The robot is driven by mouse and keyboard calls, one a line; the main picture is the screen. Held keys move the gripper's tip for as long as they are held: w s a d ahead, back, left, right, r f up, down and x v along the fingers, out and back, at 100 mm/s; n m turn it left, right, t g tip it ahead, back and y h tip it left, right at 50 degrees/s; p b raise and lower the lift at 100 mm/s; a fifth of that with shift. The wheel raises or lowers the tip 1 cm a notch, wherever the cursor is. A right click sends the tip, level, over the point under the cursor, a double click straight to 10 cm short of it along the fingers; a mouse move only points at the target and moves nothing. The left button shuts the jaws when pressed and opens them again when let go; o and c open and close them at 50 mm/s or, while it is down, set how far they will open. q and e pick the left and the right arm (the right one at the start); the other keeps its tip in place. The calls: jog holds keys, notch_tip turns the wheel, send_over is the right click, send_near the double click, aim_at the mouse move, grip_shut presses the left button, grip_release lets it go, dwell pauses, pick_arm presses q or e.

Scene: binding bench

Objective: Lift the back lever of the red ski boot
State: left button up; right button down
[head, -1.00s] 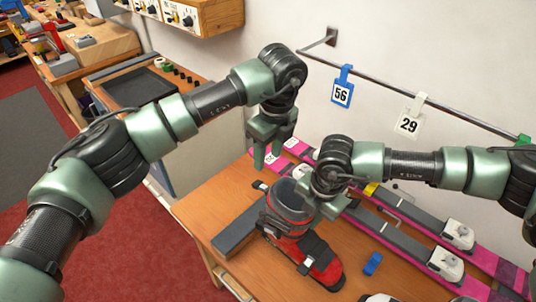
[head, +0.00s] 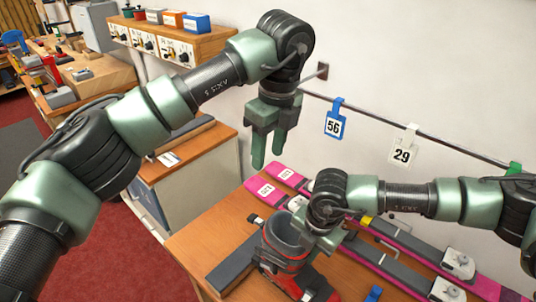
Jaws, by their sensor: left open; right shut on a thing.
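The red ski boot (head: 270,262) stands on the wooden bench with its grey cuff opening up and its toe toward the bottom of the head view, partly cut off. My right gripper (head: 324,240) is shut at the right side of the cuff, apparently on its rim; the exact contact is hidden by the gripper. My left gripper (head: 266,160) is open and empty, pointing down above and behind the boot, clear of it. A small dark piece with a pale end (head: 255,219) shows at the boot's back left; I cannot tell whether it is the back lever.
Pink skis (head: 385,228) with bindings lie behind and right of the boot. A grey bar (head: 238,262) lies to its left. A blue block (head: 374,293) is at the front right. A wall rail (head: 375,119) carries tags 56 (head: 334,125) and 29 (head: 402,154).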

jog(key=c, duration=1.3)
grip_release()
